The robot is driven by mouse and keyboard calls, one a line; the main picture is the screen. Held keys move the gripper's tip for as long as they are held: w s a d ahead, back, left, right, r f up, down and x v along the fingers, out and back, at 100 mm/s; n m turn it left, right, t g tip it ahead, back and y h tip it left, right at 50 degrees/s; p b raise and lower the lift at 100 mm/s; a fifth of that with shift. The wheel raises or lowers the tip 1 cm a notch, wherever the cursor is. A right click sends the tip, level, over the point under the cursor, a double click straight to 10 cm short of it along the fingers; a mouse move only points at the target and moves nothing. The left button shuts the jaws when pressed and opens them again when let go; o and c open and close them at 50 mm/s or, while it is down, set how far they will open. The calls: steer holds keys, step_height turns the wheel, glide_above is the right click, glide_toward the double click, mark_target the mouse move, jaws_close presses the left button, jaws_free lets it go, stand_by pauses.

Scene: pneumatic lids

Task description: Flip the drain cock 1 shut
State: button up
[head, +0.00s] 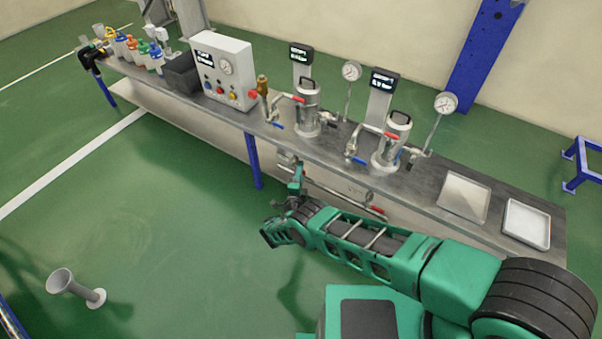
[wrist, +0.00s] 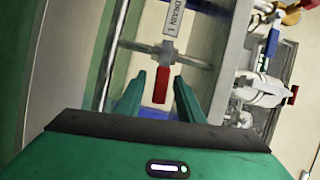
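Drain cock 1 shows in the wrist view as a small metal valve (wrist: 168,50) on a thin pipe, with a red lever (wrist: 161,86) pointing down in the picture, across that pipe. A label reading "DRAIN 1" (wrist: 172,18) sits just above it. My gripper (wrist: 160,80) is open, one green finger on each side of the red lever. I see gaps on both sides of the lever; whether it lies fully between the fingertips in depth I cannot tell. In the head view my gripper (head: 297,188) is at the bench's front, hiding the cock.
A steel bench (head: 345,160) carries two metal vessels (head: 307,110) with red and blue levers, gauges and displays. A pipe with another red lever (head: 378,210) runs below its front edge, right of my gripper. A blue leg (head: 253,160) stands left.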

steer(key=s+a, duration=0.1)
steer(key=s, duration=0.9)
steer(key=shift+s+a+r, duration=0.15)
steer(key=shift+s+r, duration=0.05)
steer(key=shift+s, duration=0.15)
